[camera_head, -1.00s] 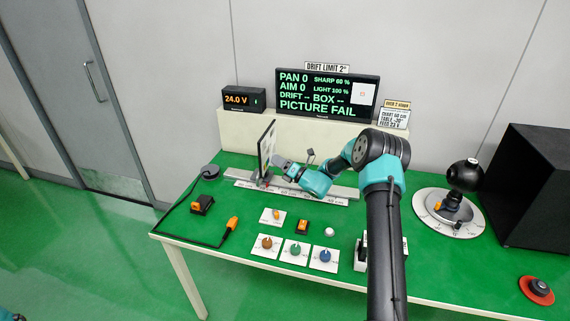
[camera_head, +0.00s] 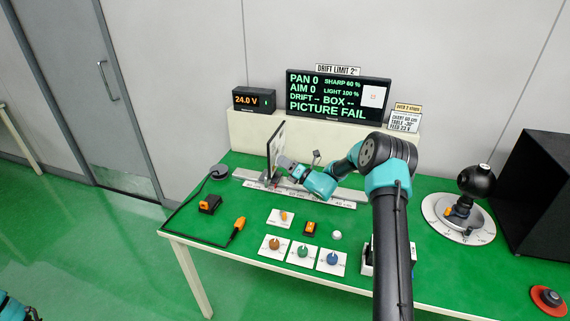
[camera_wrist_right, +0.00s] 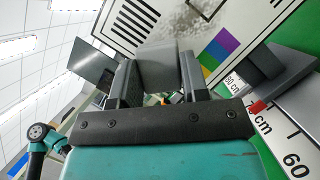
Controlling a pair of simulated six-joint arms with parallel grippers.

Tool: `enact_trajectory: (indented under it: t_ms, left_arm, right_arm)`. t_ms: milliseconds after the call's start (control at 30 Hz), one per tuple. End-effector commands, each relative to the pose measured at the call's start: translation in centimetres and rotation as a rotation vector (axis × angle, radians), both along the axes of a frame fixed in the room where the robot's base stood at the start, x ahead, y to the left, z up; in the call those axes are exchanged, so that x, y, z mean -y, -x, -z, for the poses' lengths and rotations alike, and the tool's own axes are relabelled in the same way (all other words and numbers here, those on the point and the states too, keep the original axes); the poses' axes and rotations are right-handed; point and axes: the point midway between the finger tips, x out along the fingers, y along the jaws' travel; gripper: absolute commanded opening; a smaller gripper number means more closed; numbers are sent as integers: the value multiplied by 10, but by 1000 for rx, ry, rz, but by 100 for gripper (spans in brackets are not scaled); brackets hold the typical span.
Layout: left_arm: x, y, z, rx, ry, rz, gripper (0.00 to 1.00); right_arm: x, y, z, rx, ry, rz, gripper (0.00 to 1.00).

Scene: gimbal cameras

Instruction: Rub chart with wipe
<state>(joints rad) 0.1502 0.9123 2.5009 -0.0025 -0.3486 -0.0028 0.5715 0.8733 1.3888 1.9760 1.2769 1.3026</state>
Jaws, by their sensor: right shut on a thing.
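The chart (camera_head: 275,146) is an upright panel on the rail, seen almost edge-on in the head view. In the right wrist view its printed face (camera_wrist_right: 215,48) shows stripes, colour patches and a mottled grey smudge. My right gripper (camera_head: 284,164) is close to the chart's face. In the right wrist view its two fingers (camera_wrist_right: 157,82) are shut on a grey block, the wipe (camera_wrist_right: 157,66). The wipe overlaps the chart's face; whether it touches cannot be told.
The rail (camera_head: 338,198) with a centimetre scale runs under the chart. Several knobs (camera_head: 303,252) and a cable with an orange plug (camera_head: 239,223) lie in front. A screen (camera_head: 338,95) reads PICTURE FAIL. A round turntable (camera_head: 435,215) stands at right.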

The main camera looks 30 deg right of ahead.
Motion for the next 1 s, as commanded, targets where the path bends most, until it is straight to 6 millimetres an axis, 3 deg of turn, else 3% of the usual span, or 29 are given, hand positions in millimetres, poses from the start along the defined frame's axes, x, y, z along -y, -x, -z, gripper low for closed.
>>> enact_trajectory:
  t_ms: [1000]
  left_arm:
    - [0, 0, 0, 0, 0, 0, 44]
  right_arm:
    - [-11, -12, 0, 0, 0, 0, 23]
